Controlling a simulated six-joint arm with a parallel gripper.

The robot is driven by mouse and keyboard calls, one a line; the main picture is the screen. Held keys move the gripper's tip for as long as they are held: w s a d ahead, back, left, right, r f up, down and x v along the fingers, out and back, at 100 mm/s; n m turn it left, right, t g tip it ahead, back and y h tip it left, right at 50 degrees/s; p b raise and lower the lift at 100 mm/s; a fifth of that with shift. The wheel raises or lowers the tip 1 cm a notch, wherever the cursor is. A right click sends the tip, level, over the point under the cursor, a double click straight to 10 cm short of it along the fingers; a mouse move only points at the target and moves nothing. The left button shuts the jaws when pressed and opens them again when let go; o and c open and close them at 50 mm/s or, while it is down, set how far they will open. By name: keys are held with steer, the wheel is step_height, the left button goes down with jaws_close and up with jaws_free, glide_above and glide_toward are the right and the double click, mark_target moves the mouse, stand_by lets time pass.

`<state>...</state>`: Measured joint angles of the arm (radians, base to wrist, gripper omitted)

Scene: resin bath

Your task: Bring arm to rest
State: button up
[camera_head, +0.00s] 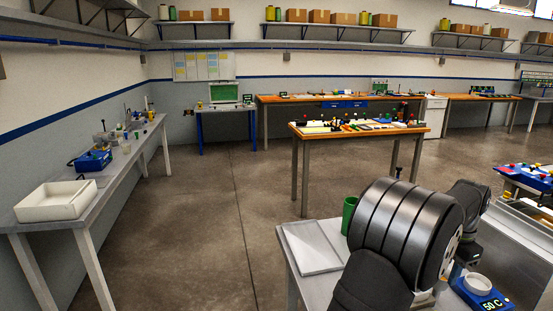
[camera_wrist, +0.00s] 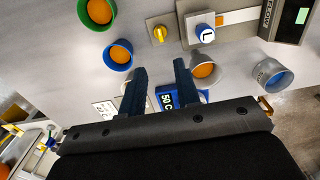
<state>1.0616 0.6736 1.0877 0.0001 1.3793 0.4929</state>
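My arm fills the lower right of the head view as large dark rounded links above a grey bench (camera_head: 290,262). My gripper cannot be made out there. In the wrist view my gripper (camera_wrist: 161,82) shows two dark blue fingers spread apart, with nothing visible between their tips. Beyond the fingers is a blue unit marked 50 C (camera_wrist: 166,99), partly hidden by them. The same blue unit (camera_head: 490,301) shows at the bottom right of the head view.
In the head view, a tray (camera_head: 312,247) lies left of my arm; open floor lies beyond.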

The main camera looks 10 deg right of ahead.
step_height(320, 180, down, 15)
steer(key=shift+r, duration=0.15)
steer(key=n, duration=0.3)
steer(key=shift+n, duration=0.3)
steer(key=n, duration=0.4)
steer(key=shift+s+r+n, duration=0.1)
steer(key=shift+s+n, duration=0.05)
steer(key=shift+n, duration=0.15)
steer(key=n, duration=0.4)
steer(key=shift+d+n, duration=0.15)
steer(key=shift+n, duration=2.05)
